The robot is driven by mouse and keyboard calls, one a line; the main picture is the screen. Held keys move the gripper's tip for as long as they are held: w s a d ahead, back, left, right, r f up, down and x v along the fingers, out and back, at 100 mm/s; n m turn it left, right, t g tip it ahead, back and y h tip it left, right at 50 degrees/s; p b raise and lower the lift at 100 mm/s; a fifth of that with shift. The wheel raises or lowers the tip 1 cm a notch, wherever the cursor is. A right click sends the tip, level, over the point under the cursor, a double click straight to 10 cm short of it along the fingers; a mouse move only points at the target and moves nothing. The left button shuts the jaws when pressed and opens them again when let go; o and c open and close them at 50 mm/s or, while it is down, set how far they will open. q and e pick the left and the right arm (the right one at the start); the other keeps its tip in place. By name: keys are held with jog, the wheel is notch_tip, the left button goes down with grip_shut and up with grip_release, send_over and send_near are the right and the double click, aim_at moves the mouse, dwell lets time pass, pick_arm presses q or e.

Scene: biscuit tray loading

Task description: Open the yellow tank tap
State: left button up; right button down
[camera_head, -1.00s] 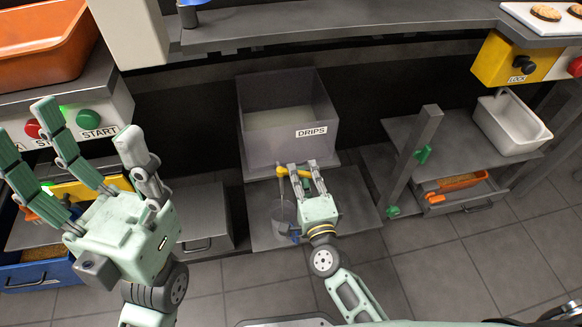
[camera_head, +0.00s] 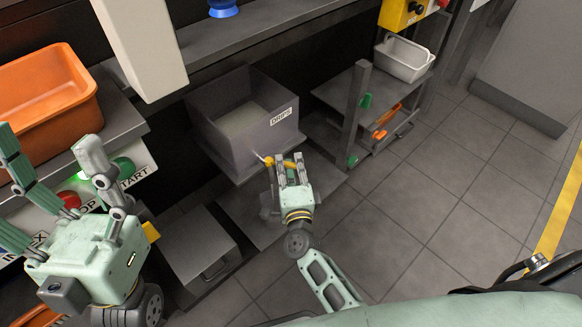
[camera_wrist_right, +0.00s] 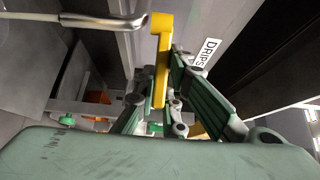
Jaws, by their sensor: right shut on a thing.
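The grey tank (camera_head: 235,130) labelled DRIPS stands low under the counter. Its yellow tap (camera_head: 268,161) is at the front, partly hidden by my right gripper. In the right wrist view the yellow tap lever (camera_wrist_right: 161,45) runs down between the fingers, beside a chrome pipe (camera_wrist_right: 70,24). My right gripper (camera_head: 289,166) is shut on the lever; it also shows in the right wrist view (camera_wrist_right: 160,95). A clear vessel (camera_head: 267,202) stands below the tap, mostly hidden by the gripper. My left gripper (camera_head: 55,165) is open and empty at the left, fingers spread.
An orange tray (camera_head: 45,95) sits on the left counter above a panel with a green START button (camera_head: 122,166). At the right are a low shelf with a post (camera_head: 355,110), a white tray (camera_head: 404,57) and a yellow LOCK box (camera_head: 402,12). The floor at right is clear.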

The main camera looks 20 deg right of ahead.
jog(key=shift+f, duration=0.1)
dwell(0.3)
jog(key=c, duration=1.8)
grip_release()
jog(key=shift+s, duration=0.1)
jog(key=s+a, duration=0.1)
jog(key=s, duration=1)
jog(key=shift+s+a, duration=0.35)
jog(key=shift+a, duration=0.05)
